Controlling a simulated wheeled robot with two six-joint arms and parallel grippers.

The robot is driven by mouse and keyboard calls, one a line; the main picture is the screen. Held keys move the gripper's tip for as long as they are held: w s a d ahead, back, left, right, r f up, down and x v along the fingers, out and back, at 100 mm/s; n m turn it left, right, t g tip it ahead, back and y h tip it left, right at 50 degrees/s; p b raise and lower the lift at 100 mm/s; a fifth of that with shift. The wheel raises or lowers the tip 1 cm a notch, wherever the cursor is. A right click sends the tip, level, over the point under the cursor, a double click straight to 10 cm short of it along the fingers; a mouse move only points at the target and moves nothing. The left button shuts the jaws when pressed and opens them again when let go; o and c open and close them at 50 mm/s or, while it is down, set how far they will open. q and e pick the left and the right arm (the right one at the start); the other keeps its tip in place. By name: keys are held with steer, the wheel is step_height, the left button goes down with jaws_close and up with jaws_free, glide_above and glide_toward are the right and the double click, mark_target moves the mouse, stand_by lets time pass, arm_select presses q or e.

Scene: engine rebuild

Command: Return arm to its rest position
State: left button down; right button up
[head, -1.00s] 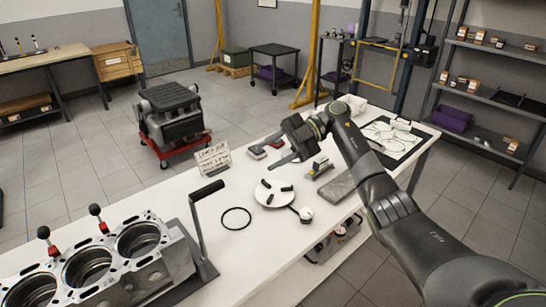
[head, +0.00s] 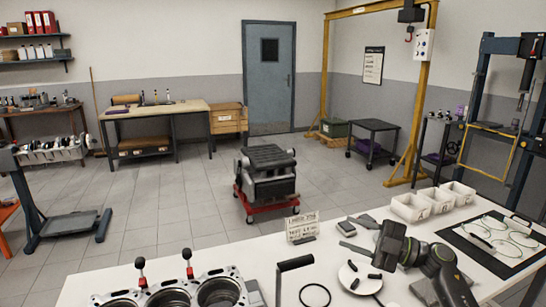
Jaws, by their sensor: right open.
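My right arm (head: 450,284) comes in from the lower right, bent low over the right part of the white workbench (head: 300,262). My right gripper (head: 380,252) is at its end, open, with no object visible in it. It is just behind and above a white round dish (head: 349,281) holding black pieces. The arm and gripper cover part of the bench behind them. My left gripper is not in view.
An engine block (head: 215,290) and a black crank handle (head: 295,264) stand at the front. A sign card (head: 301,227), white bins (head: 411,207) and a black mat (head: 470,240) lie around the gripper. Beyond, an engine on a red dolly (head: 265,209) stands on open floor.

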steer(key=s+d+f+m+t+h, duration=0.5)
steer(key=s+d+f+m+h, duration=0.25)
steer(key=m+h, duration=0.4)
steer(key=s+d+f+m+t+h, duration=0.4)
steer(key=s+d+f+m+h, duration=0.3)
steer(key=m+h, duration=0.5)
steer(key=s+a+f+m+g+y, duration=0.1)
steer(key=s+f+g, duration=0.3)
steer(key=s, duration=0.5)
steer(key=s+a+f+g+y, duration=0.1)
steer(key=s+f+g, duration=0.3)
steer(key=s, duration=0.5)
steer(key=s+a+f+m+g+y, duration=0.15)
steer(key=s+f+g, duration=0.25)
steer(key=s, duration=0.5)
step_height(320, 180, down, 25)
steer(key=d+g, duration=0.1)
steer(key=g, duration=0.1)
steer(key=s+a+f+g, duration=0.1)
steer(key=s+f, duration=1.4)
steer(key=shift+f+n, duration=0.25)
steer(key=shift+n, duration=0.15)
